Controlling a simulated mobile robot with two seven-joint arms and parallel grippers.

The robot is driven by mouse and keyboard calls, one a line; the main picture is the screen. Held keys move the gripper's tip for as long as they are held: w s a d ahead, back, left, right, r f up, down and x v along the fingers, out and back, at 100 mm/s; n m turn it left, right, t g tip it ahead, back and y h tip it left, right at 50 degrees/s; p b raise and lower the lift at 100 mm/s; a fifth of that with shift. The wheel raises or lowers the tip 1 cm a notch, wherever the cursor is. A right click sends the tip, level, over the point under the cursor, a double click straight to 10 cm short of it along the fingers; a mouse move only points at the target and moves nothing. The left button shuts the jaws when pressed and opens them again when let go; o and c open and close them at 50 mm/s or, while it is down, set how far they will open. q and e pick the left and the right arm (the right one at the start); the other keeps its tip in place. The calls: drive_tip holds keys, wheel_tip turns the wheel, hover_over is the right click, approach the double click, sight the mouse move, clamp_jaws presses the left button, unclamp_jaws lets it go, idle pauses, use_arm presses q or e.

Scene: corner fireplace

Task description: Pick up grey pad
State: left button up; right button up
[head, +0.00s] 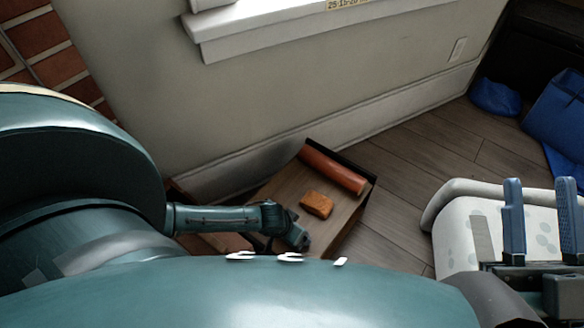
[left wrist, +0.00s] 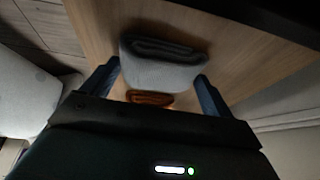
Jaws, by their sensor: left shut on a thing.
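The grey pad (left wrist: 165,72) looks like a thick folded piece with a dark fold on its far side. In the left wrist view it lies between the two fingers of my left gripper (left wrist: 158,74), which is shut on it. I cannot tell whether the pad is clear of the wooden surface (left wrist: 240,62). In the head view the pad is not visible, and the end of my left arm is low beside the wooden surface (head: 283,187). My right gripper (head: 540,183) is open and empty at the right.
An orange-brown block (head: 317,204) and an orange roll (head: 332,170) lie on the wooden surface. A white patterned padded seat (head: 458,225) stands behind the right gripper. Wall and windowsill (head: 300,25) are behind; wooden floor lies to the right. Blue bags (head: 555,110) are far right.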

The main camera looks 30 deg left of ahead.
use_arm(q)
drive_tip(key=shift+r, duration=0.3)
wheel_tip(320, 180, up, 5)
drive_tip(key=p, duration=0.3)
drive_tip(key=shift+f+p, duration=0.2)
drive_tip(key=shift+p, duration=0.1)
wheel_tip(320, 180, up, 4)
drive_tip(key=shift+p, duration=1.15)
drive_tip(key=shift+r, duration=0.45)
use_arm(e)
drive_tip(key=f+m+g+h, duration=0.1)
drive_tip(key=f+h, duration=0.1)
drive_tip(key=s+f+m+g+h, duration=0.1)
drive_tip(key=f+m, duration=0.1)
drive_tip(key=shift+f+h, duration=0.15)
drive_tip(key=shift+h, duration=0.25)
